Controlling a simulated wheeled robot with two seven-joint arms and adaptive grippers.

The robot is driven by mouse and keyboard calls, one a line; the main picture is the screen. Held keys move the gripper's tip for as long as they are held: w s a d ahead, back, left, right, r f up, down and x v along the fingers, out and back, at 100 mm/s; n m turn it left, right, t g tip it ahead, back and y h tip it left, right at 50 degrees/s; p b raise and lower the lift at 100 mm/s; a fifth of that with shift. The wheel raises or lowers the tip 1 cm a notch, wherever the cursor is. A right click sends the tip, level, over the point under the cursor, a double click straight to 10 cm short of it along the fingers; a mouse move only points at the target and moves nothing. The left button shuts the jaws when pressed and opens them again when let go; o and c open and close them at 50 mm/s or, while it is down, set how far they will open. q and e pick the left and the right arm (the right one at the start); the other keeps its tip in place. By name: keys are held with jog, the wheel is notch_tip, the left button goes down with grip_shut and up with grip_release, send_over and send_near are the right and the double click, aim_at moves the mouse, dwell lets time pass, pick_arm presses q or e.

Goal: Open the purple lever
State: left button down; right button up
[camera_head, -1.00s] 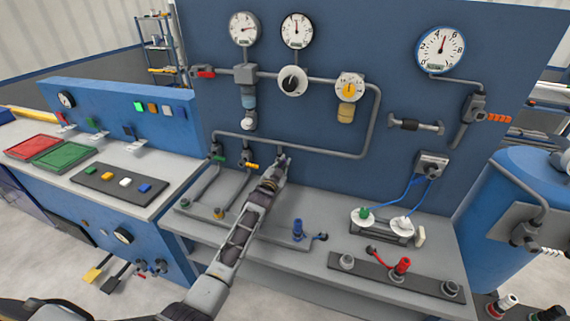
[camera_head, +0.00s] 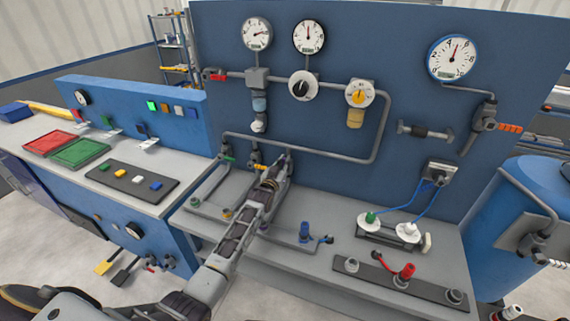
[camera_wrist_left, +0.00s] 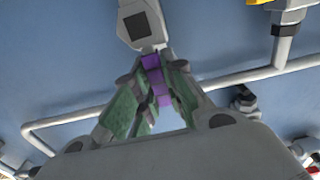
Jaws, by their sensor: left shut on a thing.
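The purple lever (camera_wrist_left: 151,62) shows in the left wrist view, below a grey valve body (camera_wrist_left: 138,22) with a dark square face. My left gripper (camera_wrist_left: 158,82) has its green-padded fingers on both sides of the lever and is shut on it. In the head view my left gripper (camera_head: 281,168) reaches up to the pipe row on the blue panel, right of the green lever (camera_head: 228,158) and yellow lever (camera_head: 257,166). The gripper hides the purple lever there. My right gripper is not in view.
Grey pipes (camera_head: 330,153) run along the panel (camera_head: 420,90) close to the gripper. On the bench below are a blue valve (camera_head: 305,231), a red valve (camera_head: 405,272) and a white-capped device (camera_head: 407,232). A blue tank (camera_head: 545,185) stands at the right.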

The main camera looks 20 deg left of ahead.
pick_arm(q)
jog(key=shift+f, duration=0.1)
jog(key=c, duration=1.5)
grip_release()
jog(key=shift+o, duration=0.2)
jog(key=s, duration=1.2)
jog(key=shift+a, duration=0.25)
